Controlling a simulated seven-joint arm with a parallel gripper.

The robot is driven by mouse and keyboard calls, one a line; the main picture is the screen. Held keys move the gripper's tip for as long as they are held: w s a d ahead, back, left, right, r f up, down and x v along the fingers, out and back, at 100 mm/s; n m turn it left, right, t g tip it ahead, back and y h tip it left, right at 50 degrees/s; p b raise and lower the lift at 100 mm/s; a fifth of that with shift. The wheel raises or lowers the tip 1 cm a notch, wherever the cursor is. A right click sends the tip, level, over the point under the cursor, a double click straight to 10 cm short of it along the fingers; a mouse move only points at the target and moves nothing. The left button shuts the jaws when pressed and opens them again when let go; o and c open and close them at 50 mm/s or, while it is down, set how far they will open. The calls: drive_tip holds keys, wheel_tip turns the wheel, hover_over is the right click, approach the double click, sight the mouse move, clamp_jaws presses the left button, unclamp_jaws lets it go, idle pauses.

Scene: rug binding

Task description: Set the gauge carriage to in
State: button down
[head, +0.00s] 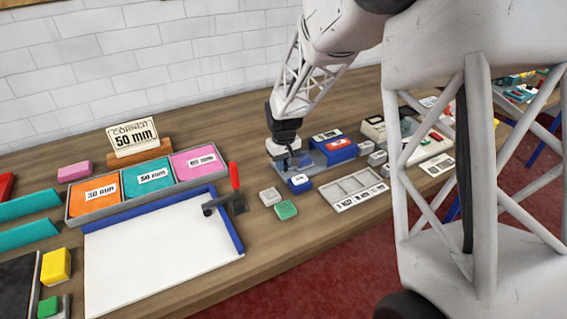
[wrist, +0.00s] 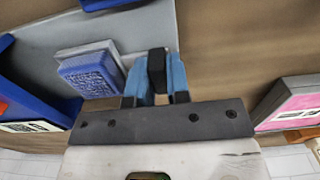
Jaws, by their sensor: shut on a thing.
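My gripper (head: 291,162) reaches down at the grey-blue plate (head: 316,160) of the gauge, beside its blue parts. In the wrist view my gripper (wrist: 156,80) has its blue fingers closed on a small black upright piece (wrist: 157,66), which looks like the gauge carriage's handle. A blue block with a patterned top (wrist: 92,75) stands on the grey plate (wrist: 135,25), left of the fingers. A blue body with a red mark (head: 341,151) stands at the plate's back right. A small blue block (head: 299,184) sits at its front. The carriage's in and out marks cannot be read.
A white board with a blue edge (head: 160,262) and a red-handled tool (head: 235,180) lie to the left. Orange, teal and pink bins (head: 96,194) stand behind it. Grey and green blocks (head: 286,210) and a light tray (head: 352,202) lie in front of the gauge.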

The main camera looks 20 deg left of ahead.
drive_tip(key=shift+w, duration=0.1)
drive_tip(key=w+d, duration=0.7)
drive_tip(key=shift+w+d, duration=0.15)
idle(0.3)
drive_tip(key=c, duration=1.1)
unclamp_jaws()
drive_tip(key=shift+d, duration=0.1)
drive_tip(key=shift+r, duration=0.15)
drive_tip(key=shift+r, duration=3.75)
